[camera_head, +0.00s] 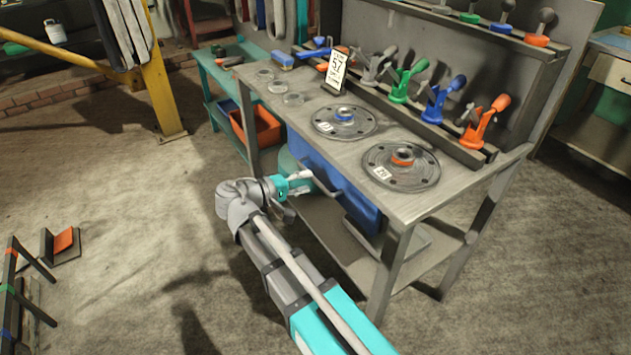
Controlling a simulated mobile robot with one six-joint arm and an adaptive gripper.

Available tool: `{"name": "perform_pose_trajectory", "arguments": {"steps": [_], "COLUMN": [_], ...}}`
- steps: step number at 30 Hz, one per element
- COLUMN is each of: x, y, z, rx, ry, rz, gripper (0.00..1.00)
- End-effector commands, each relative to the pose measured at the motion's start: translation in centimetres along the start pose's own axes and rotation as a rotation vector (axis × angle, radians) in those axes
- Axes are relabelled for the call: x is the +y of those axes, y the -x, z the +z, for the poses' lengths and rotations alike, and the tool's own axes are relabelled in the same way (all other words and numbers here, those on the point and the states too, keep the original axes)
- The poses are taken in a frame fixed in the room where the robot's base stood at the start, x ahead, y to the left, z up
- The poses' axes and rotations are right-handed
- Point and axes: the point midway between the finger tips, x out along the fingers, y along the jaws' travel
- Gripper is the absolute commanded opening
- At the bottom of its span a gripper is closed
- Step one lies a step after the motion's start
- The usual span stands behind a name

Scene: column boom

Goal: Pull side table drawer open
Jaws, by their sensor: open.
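A grey workbench-like table (415,205) stands at the centre right. Under its top is a blue drawer front (358,205) with a grey bar handle (325,183). The drawer looks closed or nearly so, its front roughly in line with the table's edge. My gripper (306,177) is open, at the left part of the handle, pointing at the drawer front. I cannot tell whether its fingers are around the handle or just beside it. My wrist and gripper hide the lower left of the drawer front.
Two round plates (401,164) (344,121), a number card (335,72) and coloured clamps (484,122) are on the top. A teal side table (214,75) with an orange bin (262,130) stands behind left. A yellow post (160,80) rises further left. Floor before the drawer is clear around my arm.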

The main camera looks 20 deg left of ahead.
Motion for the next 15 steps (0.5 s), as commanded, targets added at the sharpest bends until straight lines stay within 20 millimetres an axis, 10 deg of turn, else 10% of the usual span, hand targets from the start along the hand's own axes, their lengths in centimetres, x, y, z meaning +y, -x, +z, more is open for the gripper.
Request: {"name": "perform_pose_trajectory", "arguments": {"steps": [15], "x": [0.0], "y": [-3.6], "z": [0.0], "rx": [-0.001], "ry": [0.000], "rz": [0.000], "gripper": [0.51]}}
